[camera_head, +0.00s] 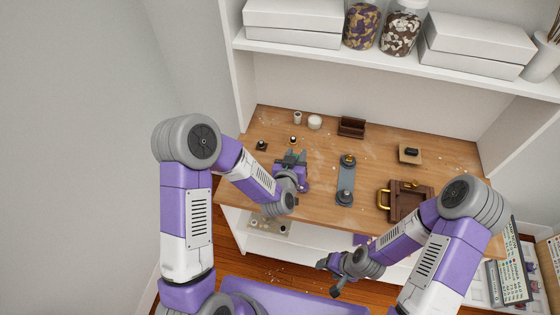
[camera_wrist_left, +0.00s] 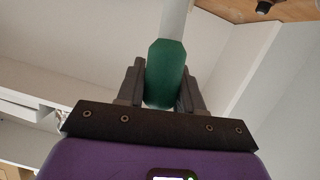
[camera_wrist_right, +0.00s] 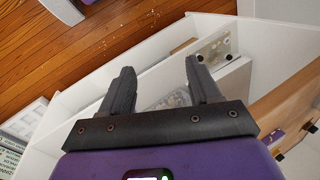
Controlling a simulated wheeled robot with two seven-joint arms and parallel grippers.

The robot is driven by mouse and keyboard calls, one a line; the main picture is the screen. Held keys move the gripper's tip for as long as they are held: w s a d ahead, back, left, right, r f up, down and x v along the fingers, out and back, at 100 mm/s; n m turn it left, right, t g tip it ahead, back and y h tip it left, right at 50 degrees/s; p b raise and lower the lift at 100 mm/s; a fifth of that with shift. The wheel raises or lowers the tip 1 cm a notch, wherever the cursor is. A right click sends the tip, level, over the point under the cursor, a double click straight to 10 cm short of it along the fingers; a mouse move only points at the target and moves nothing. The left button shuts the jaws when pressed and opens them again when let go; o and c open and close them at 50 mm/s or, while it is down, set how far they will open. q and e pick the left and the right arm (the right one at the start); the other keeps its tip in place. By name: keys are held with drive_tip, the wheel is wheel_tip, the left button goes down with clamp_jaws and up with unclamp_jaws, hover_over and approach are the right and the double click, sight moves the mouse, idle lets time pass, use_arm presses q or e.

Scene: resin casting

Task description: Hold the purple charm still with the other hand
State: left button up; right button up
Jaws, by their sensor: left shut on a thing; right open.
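My left gripper (camera_head: 291,157) is above the left part of the wooden table. It is shut on a green handle (camera_wrist_left: 165,75) with a pale shaft (camera_wrist_left: 177,18) reaching away from it. My right gripper (camera_head: 329,278) is open and empty, in front of the table's front edge and below its top. Its two spread fingers also show in the right wrist view (camera_wrist_right: 158,70). A small purple patch (camera_wrist_right: 277,136) shows by the wood at the right of the right wrist view. I cannot tell whether it is the purple charm, and I make out no other clear charm.
The table (camera_head: 325,205) bears a grey two-post stand (camera_head: 347,181), a brown box with a brass handle (camera_head: 407,207), a wooden block with a black piece (camera_head: 410,153), an open brown box (camera_head: 351,126) and a white jar (camera_head: 314,122). A shelf (camera_head: 400,66) hangs above the back.

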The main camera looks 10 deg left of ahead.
drive_tip(key=shift+o, duration=0.2)
drive_tip(key=w+d+r+m+g+y, duration=0.1)
drive_tip(key=w+d+r+m+y, duration=0.15)
drive_tip(key=w+m, duration=0.3)
drive_tip(key=w+d+r+m+y, duration=0.1)
drive_tip(key=w+d+r+m, duration=0.3)
drive_tip(key=w+m, duration=0.15)
drive_tip(key=w+a+m+y, duration=0.1)
drive_tip(key=a, duration=0.1)
drive_tip(key=w+a+m+t+y, duration=0.1)
drive_tip(key=w+a, duration=0.1)
drive_tip(key=w+a+m+t+y, duration=0.1)
drive_tip(key=w+a, duration=0.1)
drive_tip(key=a, duration=0.1)
drive_tip(key=shift+w+a+r+m, duration=0.1)
drive_tip(key=shift+r+m, duration=0.2)
drive_tip(key=w+a+r+m+t, duration=0.1)
drive_tip(key=w, duration=0.1)
drive_tip(key=w+a+m+t+y, duration=0.1)
drive_tip(key=m, duration=0.1)
drive_tip(key=w+a+r+m+t+y, duration=0.1)
drive_tip(key=w+a, duration=0.1)
drive_tip(key=shift+w+a+r+m, duration=0.1)
drive_tip(key=shift+w+r+m, duration=0.2)
drive_tip(key=shift+m, duration=0.1)
drive_tip(key=shift+w+a, duration=0.35)
drive_tip(key=shift+a, duration=0.1)
drive_tip(key=shift+x, duration=4.8)
